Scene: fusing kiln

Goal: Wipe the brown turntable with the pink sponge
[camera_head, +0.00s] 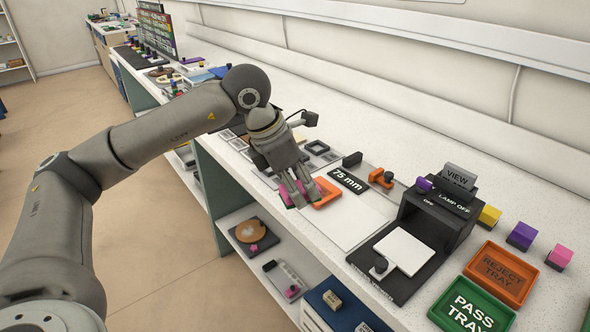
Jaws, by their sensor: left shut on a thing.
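My left gripper (292,186) reaches down over the counter and is shut on a pink block with a green edge, which looks like the pink sponge (288,196). The fingers hide part of it, and I cannot tell whether it touches the counter. It is beside an orange-red frame or tray (325,192). A brown disc (249,231), possibly the brown turntable, lies on a dark square board on the shelf below, apart from the gripper. Another brownish round thing (160,71) lies far back on the counter. My right gripper is not in view.
A black lamp box (444,208) with a white plate (404,250) stands to the right. A reject tray (502,272), a pass tray (471,305) and several coloured blocks are farther right. A "75 mm" sign (347,180) lies behind the gripper. The white counter strip along the wall is clear.

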